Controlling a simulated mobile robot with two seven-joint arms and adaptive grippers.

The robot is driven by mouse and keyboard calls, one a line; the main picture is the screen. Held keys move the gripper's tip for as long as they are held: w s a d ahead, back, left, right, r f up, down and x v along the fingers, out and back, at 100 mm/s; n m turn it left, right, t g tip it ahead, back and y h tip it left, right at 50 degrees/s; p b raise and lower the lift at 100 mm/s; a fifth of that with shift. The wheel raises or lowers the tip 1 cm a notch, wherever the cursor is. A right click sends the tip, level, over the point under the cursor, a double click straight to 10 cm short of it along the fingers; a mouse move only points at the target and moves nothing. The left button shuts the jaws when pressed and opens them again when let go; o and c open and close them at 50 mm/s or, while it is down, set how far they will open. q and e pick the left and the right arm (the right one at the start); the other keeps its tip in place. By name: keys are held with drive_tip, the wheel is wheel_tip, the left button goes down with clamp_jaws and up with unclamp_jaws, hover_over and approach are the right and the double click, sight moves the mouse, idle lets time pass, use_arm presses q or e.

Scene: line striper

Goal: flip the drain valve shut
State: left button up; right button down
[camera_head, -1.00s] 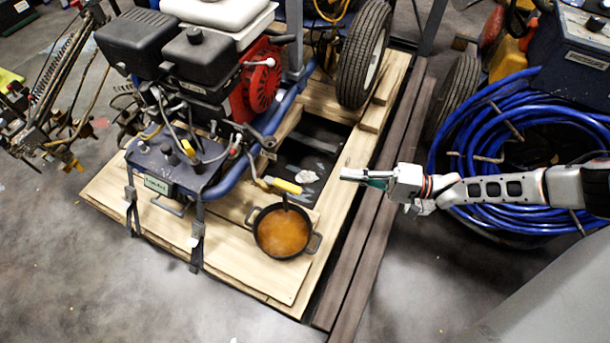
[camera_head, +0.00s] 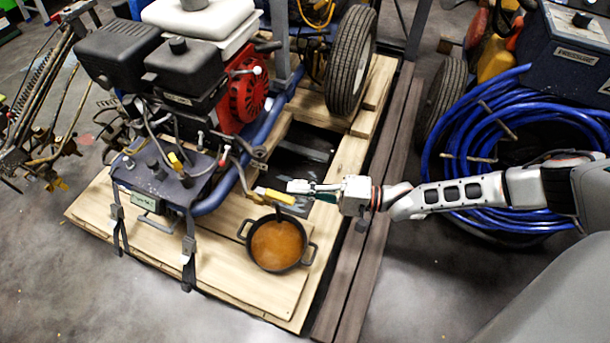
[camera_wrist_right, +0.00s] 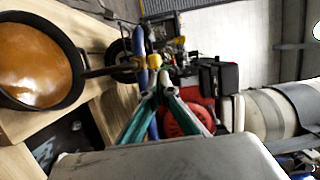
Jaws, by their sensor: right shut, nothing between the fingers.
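The drain valve has a yellow handle (camera_head: 274,196) that sticks out over the pallet, on a pipe from the line striper's blue frame (camera_head: 236,192). A dark pan (camera_head: 277,243) holding orange-brown liquid sits on the wood below it. My right gripper (camera_head: 291,186) is shut and empty, with its fingertips at the right end of the yellow handle; I cannot tell whether they touch. In the right wrist view the closed fingertips (camera_wrist_right: 154,92) point toward a yellow part (camera_wrist_right: 154,62), with the pan (camera_wrist_right: 40,60) at the left. My left gripper is not in view.
The wooden pallet (camera_head: 232,278) carries the striper, with its engine (camera_head: 180,75) and a tyre (camera_head: 351,62) behind the valve. A coiled blue hose (camera_head: 440,150) lies at the right, behind my right arm. Open floor lies in front.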

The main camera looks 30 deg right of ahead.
drive_tip(key=shift+s+a, duration=0.1)
idle(0.3)
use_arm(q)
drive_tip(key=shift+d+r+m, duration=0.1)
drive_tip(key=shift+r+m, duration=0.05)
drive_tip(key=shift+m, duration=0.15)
use_arm(e)
drive_tip(key=shift+a+t, duration=0.15)
drive_tip(key=shift+t, duration=0.15)
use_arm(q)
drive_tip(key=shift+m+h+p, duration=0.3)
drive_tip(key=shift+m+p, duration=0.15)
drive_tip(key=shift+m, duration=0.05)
use_arm(e)
drive_tip(key=shift+s+a+m+t+h, duration=0.1)
drive_tip(key=shift+s+m+t+h, duration=0.1)
drive_tip(key=shift+m+t+h, duration=0.35)
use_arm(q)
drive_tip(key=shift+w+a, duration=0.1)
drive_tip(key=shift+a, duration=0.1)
use_arm(e)
drive_tip(key=shift+s+m+t+h, duration=0.1)
drive_tip(key=shift+m+t+h, duration=0.15)
drive_tip(key=shift+m+h, duration=0.15)
